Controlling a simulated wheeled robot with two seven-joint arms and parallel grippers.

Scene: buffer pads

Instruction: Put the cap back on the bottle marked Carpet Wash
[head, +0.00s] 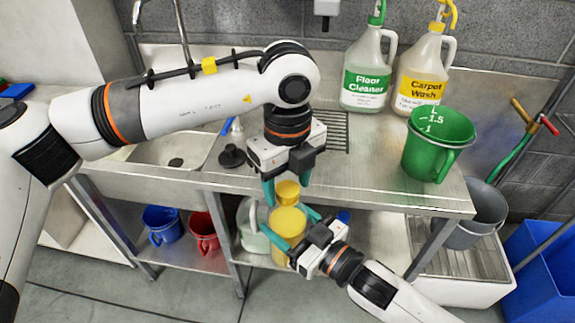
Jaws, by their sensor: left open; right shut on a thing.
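The bottle marked Carpet Wash (422,68) stands upright at the back right of the steel counter, with a yellow fitting (447,14) at its top, cut by the picture edge. My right gripper (291,228) is shut on a yellow container (287,221) in front of the counter. A smaller round yellow piece (287,192), which looks like a cap, shows just above it in the picture. I cannot tell whether the two touch. My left gripper (287,180) is open, pointing down, with its teal fingers on either side of the small yellow piece. Both grippers are well away from the Carpet Wash bottle.
A Floor Cleaner bottle (367,72) stands left of the Carpet Wash bottle. A green measuring jug (437,145) stands at the counter's right front. The sink (165,150) is at left. A black plunger-like thing (231,156) lies beside it. Buckets (203,232) sit on the shelf below.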

